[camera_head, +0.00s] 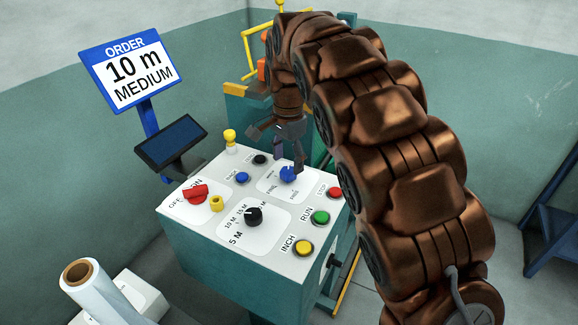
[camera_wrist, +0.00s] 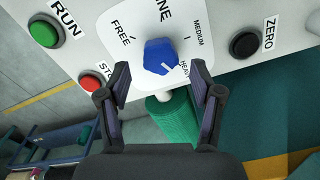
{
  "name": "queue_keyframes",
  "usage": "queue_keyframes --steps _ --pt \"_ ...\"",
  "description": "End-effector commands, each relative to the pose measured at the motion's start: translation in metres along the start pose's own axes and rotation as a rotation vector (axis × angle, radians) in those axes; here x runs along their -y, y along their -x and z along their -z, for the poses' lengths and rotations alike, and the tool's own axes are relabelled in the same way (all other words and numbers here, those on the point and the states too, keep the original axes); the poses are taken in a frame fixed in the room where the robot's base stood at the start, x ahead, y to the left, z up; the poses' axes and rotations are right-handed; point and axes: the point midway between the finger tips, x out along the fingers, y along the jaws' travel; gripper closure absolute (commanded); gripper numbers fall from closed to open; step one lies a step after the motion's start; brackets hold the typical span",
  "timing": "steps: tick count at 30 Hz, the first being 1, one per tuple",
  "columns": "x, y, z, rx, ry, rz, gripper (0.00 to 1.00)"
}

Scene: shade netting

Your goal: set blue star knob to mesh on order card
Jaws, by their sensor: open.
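The order card (camera_head: 130,73) reads "10 m MEDIUM" in the head view. The blue star knob (camera_head: 288,174) is on the white panel top; in the wrist view the knob (camera_wrist: 160,57) is ringed by FREE, FINE, MEDIUM and a partly hidden HEAVY label. Its short white mark points lower right, toward HEAVY and not MEDIUM. My gripper (camera_head: 287,160) is close to the knob, and in the wrist view my gripper (camera_wrist: 160,76) is open, its fingers to either side of the knob's near edge. I cannot tell whether they touch it.
A black length knob (camera_head: 254,216), a red switch (camera_head: 195,191) and a green RUN button (camera_head: 320,217) share the panel. A black ZERO button (camera_wrist: 244,45) and a red STOP button (camera_wrist: 90,80) flank the blue knob. A green roll (camera_wrist: 172,120) lies below the panel edge.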

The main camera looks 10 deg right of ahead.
Motion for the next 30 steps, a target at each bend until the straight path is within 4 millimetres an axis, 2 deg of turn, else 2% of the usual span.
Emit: queue_keyframes --steps 9,21,30 --pt "0.0 -0.027 -0.001 0.0 0.002 -0.001 0.35" --pt "-0.001 -0.032 0.0 0.0 0.001 -0.001 0.35" --pt "-0.001 -0.032 0.0 0.0 0.001 -0.001 0.65"
